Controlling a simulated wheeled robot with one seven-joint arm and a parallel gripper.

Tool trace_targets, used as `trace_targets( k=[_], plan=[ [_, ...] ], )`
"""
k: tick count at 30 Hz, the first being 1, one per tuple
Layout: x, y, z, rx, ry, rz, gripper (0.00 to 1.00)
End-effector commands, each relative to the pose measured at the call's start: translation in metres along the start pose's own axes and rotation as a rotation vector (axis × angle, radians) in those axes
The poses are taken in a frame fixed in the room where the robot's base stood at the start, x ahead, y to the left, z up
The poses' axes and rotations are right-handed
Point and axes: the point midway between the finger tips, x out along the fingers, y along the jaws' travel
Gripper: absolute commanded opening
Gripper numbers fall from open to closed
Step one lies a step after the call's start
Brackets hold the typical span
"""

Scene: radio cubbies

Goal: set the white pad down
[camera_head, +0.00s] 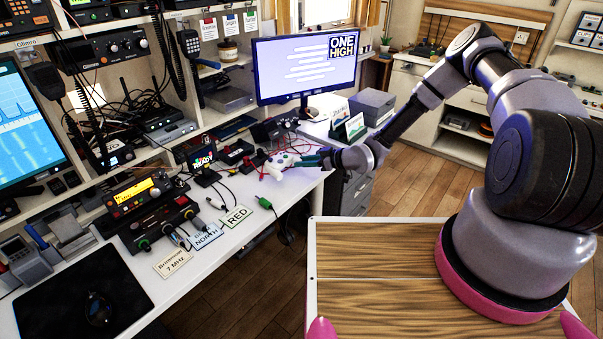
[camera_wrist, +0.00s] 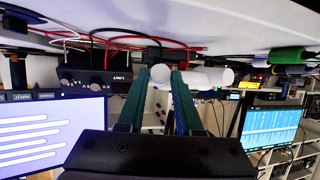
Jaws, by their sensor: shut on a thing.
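The white pad (camera_head: 282,161) looks like a game controller. In the head view it is over the far right part of the white desk, just left of my gripper (camera_head: 318,159). In the wrist view the white pad (camera_wrist: 205,77) lies between and beyond the teal fingers of my gripper (camera_wrist: 169,82), which are shut on it. Part of it is hidden by the fingers. I cannot tell whether it touches the desk.
Cables and small black boxes (camera_head: 236,151) crowd the desk left of the pad. The monitor (camera_head: 304,70) stands behind.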

Motion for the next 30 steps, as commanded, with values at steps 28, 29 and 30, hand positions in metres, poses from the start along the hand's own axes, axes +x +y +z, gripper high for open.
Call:
trace_targets(
  k=[28,29,30],
  plan=[
    [0.016,0.001,0.039,0.001,0.0,0.001,0.68],
    [0.016,0.001,0.039,0.001,0.0,0.001,0.68],
    [0.014,0.001,0.039,0.001,0.0,0.001,0.68]
  ],
)
